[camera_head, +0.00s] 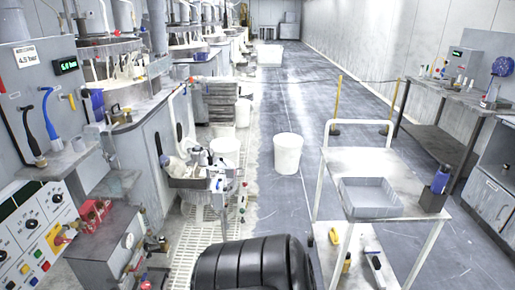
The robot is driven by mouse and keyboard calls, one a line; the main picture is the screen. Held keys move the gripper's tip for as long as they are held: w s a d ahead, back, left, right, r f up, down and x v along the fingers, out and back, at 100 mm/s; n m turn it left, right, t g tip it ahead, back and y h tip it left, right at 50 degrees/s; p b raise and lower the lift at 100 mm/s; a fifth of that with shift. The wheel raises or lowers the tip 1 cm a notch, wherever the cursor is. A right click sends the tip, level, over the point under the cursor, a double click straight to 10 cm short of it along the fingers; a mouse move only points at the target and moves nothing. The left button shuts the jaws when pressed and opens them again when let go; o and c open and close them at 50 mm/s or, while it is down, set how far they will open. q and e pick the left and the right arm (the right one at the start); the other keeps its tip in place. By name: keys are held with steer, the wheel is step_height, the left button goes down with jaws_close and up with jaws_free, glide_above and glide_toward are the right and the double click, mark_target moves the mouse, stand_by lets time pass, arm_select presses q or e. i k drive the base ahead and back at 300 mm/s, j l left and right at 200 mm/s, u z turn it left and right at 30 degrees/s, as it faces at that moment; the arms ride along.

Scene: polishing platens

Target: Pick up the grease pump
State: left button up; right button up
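I cannot tell for certain which thing is the grease pump. A dark upright container with a blue upper part (437,188) stands at the right end of the trolley's top, just right of the grey tray. On the trolley's lower shelf lie a small yellow-topped item (347,262) and a long white and dark item (375,268), both small and partly unclear. Neither of my grippers shows in the head view.
The trolley (345,160) carries an empty-looking grey tray (371,198). A white bucket (288,153) stands on the floor. Machines and a control panel (38,235) line the left. A workbench (445,105) stands at the right. The middle aisle (300,90) is mostly clear.

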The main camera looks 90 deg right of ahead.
mark_target(443, 175)
steer(key=k+l+z, duration=1.2)
steer(key=l, duration=0.35)
steer(key=k+j, duration=0.05)
steer(key=k, duration=0.1)
